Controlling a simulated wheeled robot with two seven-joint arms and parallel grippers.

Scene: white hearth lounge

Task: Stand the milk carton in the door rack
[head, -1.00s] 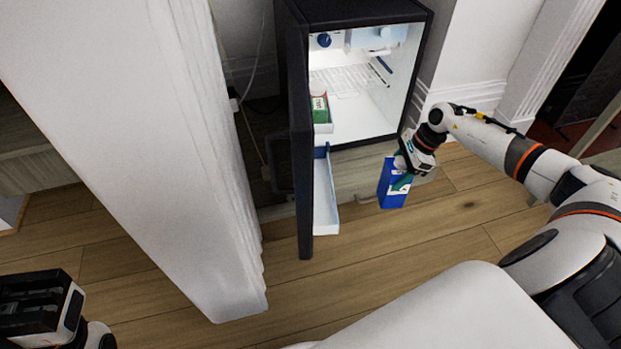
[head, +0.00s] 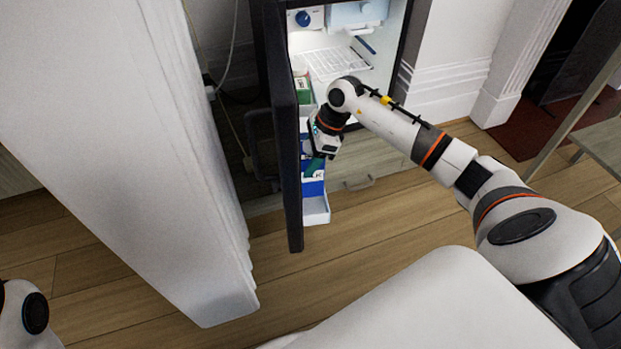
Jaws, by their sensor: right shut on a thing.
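The blue milk carton (head: 313,187) is at the open fridge door, over or in the white door rack (head: 317,212). Whether it rests on the rack's floor I cannot tell. My right gripper (head: 318,160) is shut on the carton's upper part, and the gripper and wrist hide some of it. The fridge door (head: 287,150) stands open, seen nearly edge-on, with the rack on its inner side. Of my left arm, only a rounded white part shows at the bottom left; its gripper is out of view.
The lit fridge interior (head: 385,50) has a wire shelf (head: 335,63). A green and white package (head: 303,90) stands near the door's upper part. A white pillar (head: 130,150) rises left of the door. Wooden floor (head: 370,225) is clear in front.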

